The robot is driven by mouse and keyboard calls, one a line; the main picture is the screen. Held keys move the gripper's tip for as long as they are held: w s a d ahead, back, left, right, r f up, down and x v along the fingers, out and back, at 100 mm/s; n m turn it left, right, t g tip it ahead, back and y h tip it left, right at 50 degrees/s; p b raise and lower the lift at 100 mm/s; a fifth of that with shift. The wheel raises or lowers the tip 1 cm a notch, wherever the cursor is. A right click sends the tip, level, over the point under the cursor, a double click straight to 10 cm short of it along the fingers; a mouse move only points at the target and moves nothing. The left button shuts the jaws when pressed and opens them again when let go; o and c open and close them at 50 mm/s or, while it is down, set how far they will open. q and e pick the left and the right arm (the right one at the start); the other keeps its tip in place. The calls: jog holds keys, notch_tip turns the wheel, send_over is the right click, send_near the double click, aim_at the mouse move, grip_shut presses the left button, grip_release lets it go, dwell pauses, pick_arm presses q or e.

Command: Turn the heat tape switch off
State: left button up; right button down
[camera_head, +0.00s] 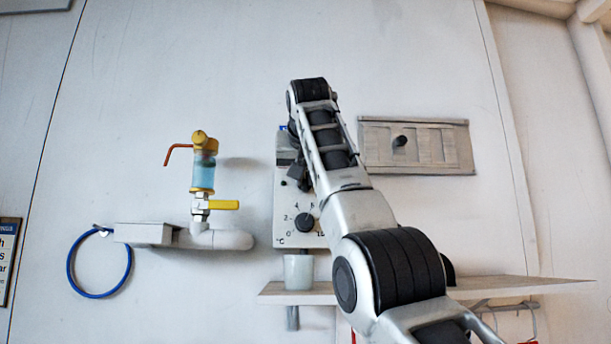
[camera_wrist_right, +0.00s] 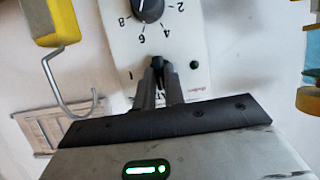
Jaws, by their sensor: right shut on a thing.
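The heat tape controller is a white box (camera_head: 284,205) on the wall, partly hidden behind my right arm in the head view. Its white face (camera_wrist_right: 185,50) shows upside down in the right wrist view, with a black dial (camera_wrist_right: 147,8) and a small green light (camera_wrist_right: 194,65). My right gripper (camera_wrist_right: 160,72) has its fingertips closed at a small black switch (camera_wrist_right: 157,62) on this face. In the head view this gripper (camera_head: 296,175) is at the box's face, mostly covered by the arm. The switch's position is hard to tell. My left gripper is not in view.
A shelf (camera_head: 500,287) juts out below the box, with a white cup (camera_head: 298,272) at its left end. To the left are a pipe with a yellow valve handle (camera_head: 225,205) and a blue hose loop (camera_head: 70,270). A grey panel with a knob (camera_head: 440,145) is at right.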

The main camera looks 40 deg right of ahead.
jog(key=c, duration=1.5)
grip_release()
jog(key=b+v, duration=0.1)
jog(key=v, duration=1.5)
jog(key=shift+f+b, duration=0.1)
jog(key=shift+b, duration=0.25)
